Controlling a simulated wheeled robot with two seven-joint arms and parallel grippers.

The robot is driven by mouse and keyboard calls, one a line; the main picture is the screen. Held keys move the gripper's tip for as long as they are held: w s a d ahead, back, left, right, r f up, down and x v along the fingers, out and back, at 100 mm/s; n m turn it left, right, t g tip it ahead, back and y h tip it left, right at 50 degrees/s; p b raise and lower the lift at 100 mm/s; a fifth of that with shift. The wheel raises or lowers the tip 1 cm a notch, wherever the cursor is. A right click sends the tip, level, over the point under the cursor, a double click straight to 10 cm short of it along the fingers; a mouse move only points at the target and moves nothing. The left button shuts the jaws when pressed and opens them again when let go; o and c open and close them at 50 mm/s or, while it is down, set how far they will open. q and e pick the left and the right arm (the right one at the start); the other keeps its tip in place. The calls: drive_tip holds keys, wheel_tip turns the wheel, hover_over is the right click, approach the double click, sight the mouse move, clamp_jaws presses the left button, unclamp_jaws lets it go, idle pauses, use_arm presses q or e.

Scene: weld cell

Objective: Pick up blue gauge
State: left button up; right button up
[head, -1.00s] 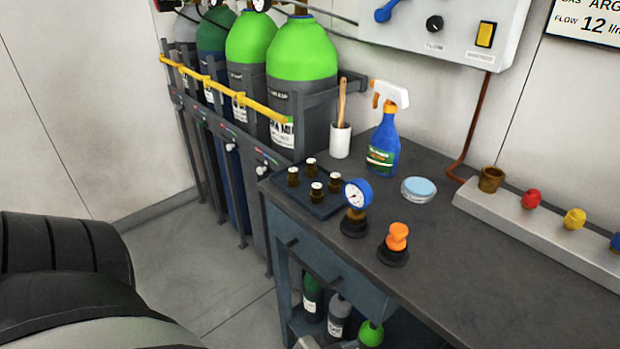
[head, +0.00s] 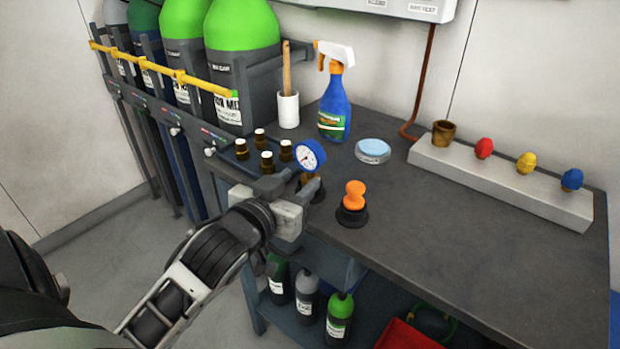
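The blue gauge (head: 309,155) has a round white dial in a blue rim. It stands upright on a brass stem with a black base at the front left of the dark workbench (head: 460,240). My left gripper (head: 291,185) is at the bench's front edge, just in front of the gauge's lower part, and hides some of its stem and base. Its fingers are partly hidden, so I cannot tell whether they are apart, or touching the gauge. My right gripper is not in view.
An orange knob (head: 354,198) on a black base stands right of the gauge. A light-blue-lidded tin (head: 373,150), spray bottle (head: 334,105) and white cup (head: 288,109) stand farther back.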

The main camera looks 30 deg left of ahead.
sight(308, 173)
use_arm(q)
drive_tip(key=shift+f+x, duration=0.15)
drive_tip(key=shift+x, duration=1.35)
drive_tip(key=shift+f+x, duration=0.1)
drive_tip(key=shift+x, duration=1.4)
drive_tip(key=shift+s, duration=0.1)
drive_tip(key=c, duration=0.8)
clamp_jaws()
drive_tip(key=shift+r, duration=0.15)
